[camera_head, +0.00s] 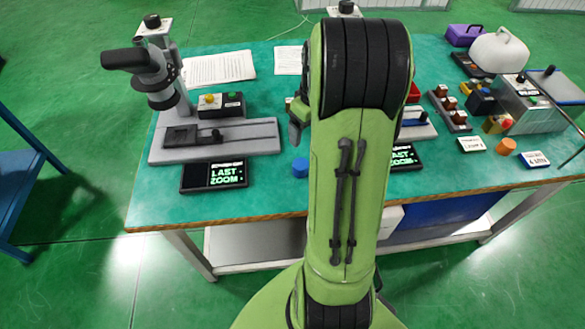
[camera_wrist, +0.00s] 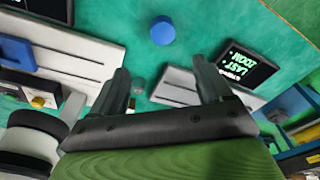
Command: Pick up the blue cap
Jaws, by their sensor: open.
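The blue cap (camera_head: 300,167) is a small round piece on the green table top (camera_head: 250,205), just left of my arm in the head view. In the wrist view the blue cap (camera_wrist: 162,31) lies on bare green surface, beyond the fingertips and roughly between their directions. My gripper (camera_wrist: 161,76) is open, with its two dark fingers spread and nothing between them. The cap is apart from both fingers. In the head view my arm hides much of the table's middle, and only part of the gripper shows at its left side.
A grey device with a black scope (camera_head: 165,100) stands left of the cap. Black display tablets lie left (camera_head: 214,175) and right (camera_head: 402,157) of it. The surface around the blue cap is clear.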

